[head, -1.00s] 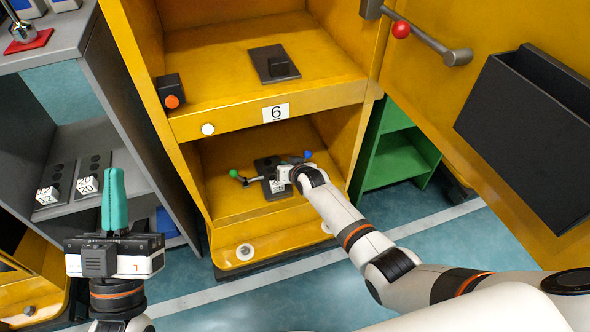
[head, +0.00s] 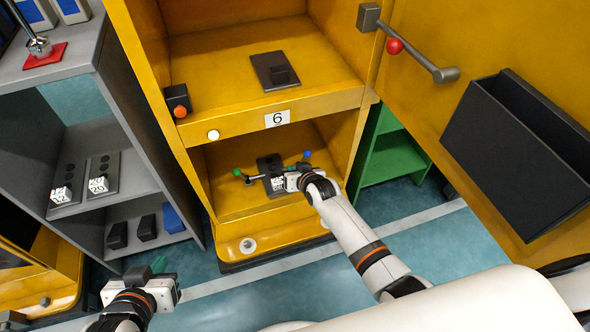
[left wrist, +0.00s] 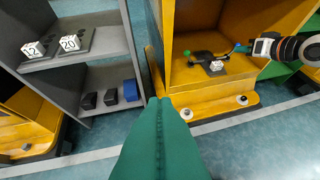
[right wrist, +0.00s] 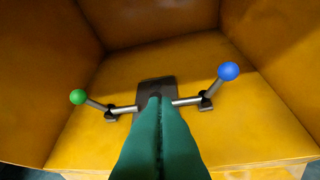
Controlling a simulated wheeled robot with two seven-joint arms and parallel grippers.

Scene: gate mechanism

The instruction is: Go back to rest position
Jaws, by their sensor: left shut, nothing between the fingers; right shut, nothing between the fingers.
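My left gripper (head: 157,268) is low at the left in the head view, in front of the grey shelf and apart from it. Its green fingers are shut and empty in the left wrist view (left wrist: 160,102). My right gripper (head: 285,180) reaches into the lower compartment of the yellow cabinet (head: 235,220). Its green fingers are shut and empty in the right wrist view (right wrist: 158,100). They point at a dark plate (right wrist: 155,88) between two grey levers, one with a green ball (right wrist: 77,97) and one with a blue ball (right wrist: 228,71). I cannot tell whether the fingertips touch the plate.
A grey shelf (head: 130,180) with number cubes (head: 98,184) stands at the left. A green shelf (head: 395,160) is behind the right arm. Blue floor in front is clear.

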